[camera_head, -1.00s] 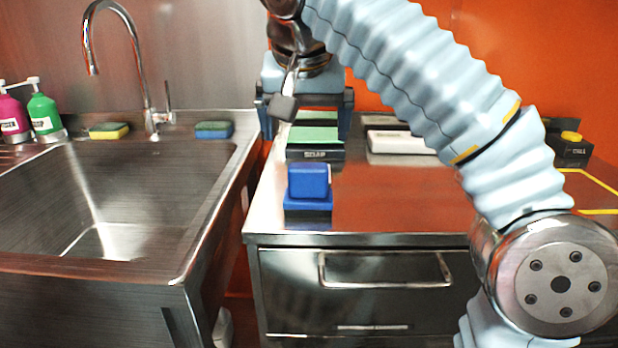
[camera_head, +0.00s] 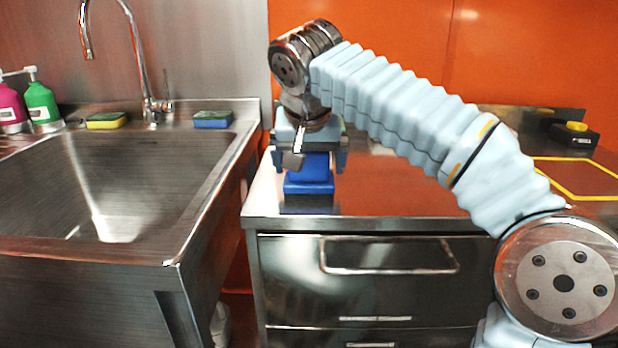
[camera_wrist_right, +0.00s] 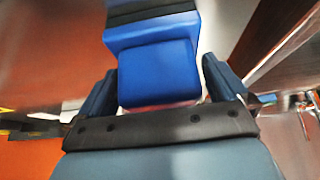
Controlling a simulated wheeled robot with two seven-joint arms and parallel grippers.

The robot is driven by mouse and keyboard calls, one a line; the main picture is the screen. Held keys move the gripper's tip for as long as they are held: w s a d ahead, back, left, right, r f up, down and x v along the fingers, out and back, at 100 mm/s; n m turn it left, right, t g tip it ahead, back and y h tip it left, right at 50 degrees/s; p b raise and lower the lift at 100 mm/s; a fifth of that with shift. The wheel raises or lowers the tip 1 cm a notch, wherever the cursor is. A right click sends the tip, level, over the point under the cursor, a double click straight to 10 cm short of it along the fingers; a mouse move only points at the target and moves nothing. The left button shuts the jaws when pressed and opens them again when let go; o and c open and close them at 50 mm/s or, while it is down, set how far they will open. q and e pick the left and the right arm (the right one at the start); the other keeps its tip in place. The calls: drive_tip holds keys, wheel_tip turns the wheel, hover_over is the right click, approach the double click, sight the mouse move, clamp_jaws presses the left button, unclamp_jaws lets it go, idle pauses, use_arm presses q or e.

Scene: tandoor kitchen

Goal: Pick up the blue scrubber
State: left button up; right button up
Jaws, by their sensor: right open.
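The blue scrubber (camera_head: 309,166) is a blue block standing on a wider blue base (camera_head: 309,187) near the front left of the steel counter. My right gripper (camera_head: 308,158) is open and hangs over it, hiding its upper part. In the right wrist view the blue scrubber (camera_wrist_right: 158,72) lies between the two spread fingers (camera_wrist_right: 158,84), with a visible gap at least on the right finger's side. I cannot tell whether either finger touches it. My left gripper is not in view.
A steel sink (camera_head: 110,185) lies left of the counter. A yellow-green sponge (camera_head: 106,121) and a blue-green sponge (camera_head: 212,120) rest on its back ledge, beside soap bottles (camera_head: 42,105). A black box with a yellow top (camera_head: 575,134) sits at right. The counter's front middle is clear.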

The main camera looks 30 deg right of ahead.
drive_tip(key=shift+c, duration=0.5)
drive_tip(key=c, duration=0.7)
drive_tip(key=shift+o, duration=0.2)
drive_tip(key=shift+r, duration=0.1)
drive_tip(key=shift+r, duration=0.3)
wheel_tip(320, 180, up, 3)
drive_tip(key=shift+f+p, duration=0.15)
drive_tip(key=shift+p, duration=0.55)
drive_tip(key=s+a+r, duration=0.3)
drive_tip(key=s+a+r+p, duration=0.1)
drive_tip(key=s+a+r, duration=0.1)
drive_tip(key=s+r, duration=0.1)
drive_tip(key=s+a+r+p, duration=0.1)
drive_tip(key=s+a+r, duration=0.2)
drive_tip(key=s, duration=0.2)
drive_tip(key=shift+a+r, duration=0.3)
drive_tip(key=shift+a, duration=0.05)
